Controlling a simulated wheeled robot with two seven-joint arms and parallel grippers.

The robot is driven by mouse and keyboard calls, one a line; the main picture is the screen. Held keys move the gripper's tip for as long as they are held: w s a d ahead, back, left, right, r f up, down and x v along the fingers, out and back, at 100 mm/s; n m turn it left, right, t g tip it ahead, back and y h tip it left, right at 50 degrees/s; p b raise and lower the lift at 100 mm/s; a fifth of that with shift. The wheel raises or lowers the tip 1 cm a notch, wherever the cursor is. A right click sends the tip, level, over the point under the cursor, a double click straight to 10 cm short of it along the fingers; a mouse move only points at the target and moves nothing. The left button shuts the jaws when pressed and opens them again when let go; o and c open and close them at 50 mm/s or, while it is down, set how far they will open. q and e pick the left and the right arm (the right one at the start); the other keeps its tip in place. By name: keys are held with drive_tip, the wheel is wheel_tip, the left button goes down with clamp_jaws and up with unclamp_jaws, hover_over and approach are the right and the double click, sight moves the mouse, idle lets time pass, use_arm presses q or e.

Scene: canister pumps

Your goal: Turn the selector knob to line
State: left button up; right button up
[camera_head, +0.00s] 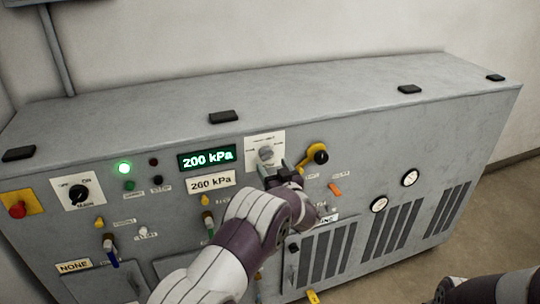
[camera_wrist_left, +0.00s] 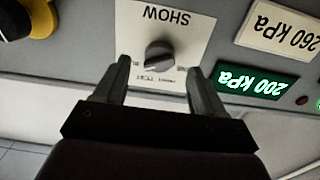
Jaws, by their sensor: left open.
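The selector knob (camera_head: 266,154) is a grey round knob on a white label plate (camera_head: 277,139) on the grey cabinet's front, right of the green display. In the left wrist view the knob (camera_wrist_left: 159,56) sits on its plate (camera_wrist_left: 187,22), with the word SHOW upside down above it. My left gripper (camera_head: 275,170) is just below and in front of the knob. In the wrist view its two fingers (camera_wrist_left: 160,82) are spread, one on each side of the knob, with nothing held. I cannot tell how deep the fingertips reach. Some of the plate's small lettering is too blurred to read.
A green display (camera_head: 207,158) reads 200 kPa, above a 260 kPa label (camera_head: 211,182). A yellow and black handle (camera_head: 315,156) is close on the right. A MAIN switch (camera_head: 78,194) and a red button (camera_head: 18,209) are at the left. Part of my right arm shows bottom right.

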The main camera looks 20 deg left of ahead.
sight(269, 157)
use_arm(q)
drive_tip(key=x, duration=0.3)
drive_tip(key=shift+r, duration=0.2)
drive_tip(key=shift+w+a+r+p, duration=0.15)
drive_tip(key=shift+w+a+p, duration=0.15)
drive_tip(key=shift+p, duration=0.05)
drive_tip(key=shift+w+a+f, duration=0.15)
drive_tip(key=shift+w+f, duration=0.05)
drive_tip(key=shift+w, duration=0.15)
drive_tip(key=shift+s, duration=0.1)
drive_tip(key=c, duration=1)
drive_tip(key=n+b, duration=0.4)
drive_tip(key=b, duration=0.1)
drive_tip(key=n+b, duration=1)
drive_tip(key=b, duration=0.1)
drive_tip(key=shift+f, duration=0.25)
drive_tip(key=n+b, duration=0.3)
drive_tip(key=shift+n, duration=0.3)
drive_tip(key=n+b, duration=0.3)
drive_tip(key=shift+r+n, duration=0.15)
drive_tip(key=shift+n, duration=0.15)
drive_tip(key=n+b, duration=0.3)
drive_tip(key=n, duration=0.1)
drive_tip(key=shift+r, duration=0.1)
drive_tip(key=shift+r+n+b, duration=0.1)
drive_tip(key=shift+n+b, duration=0.3)
drive_tip(key=shift+n, duration=0.4)
drive_tip(key=shift+r, duration=0.1)
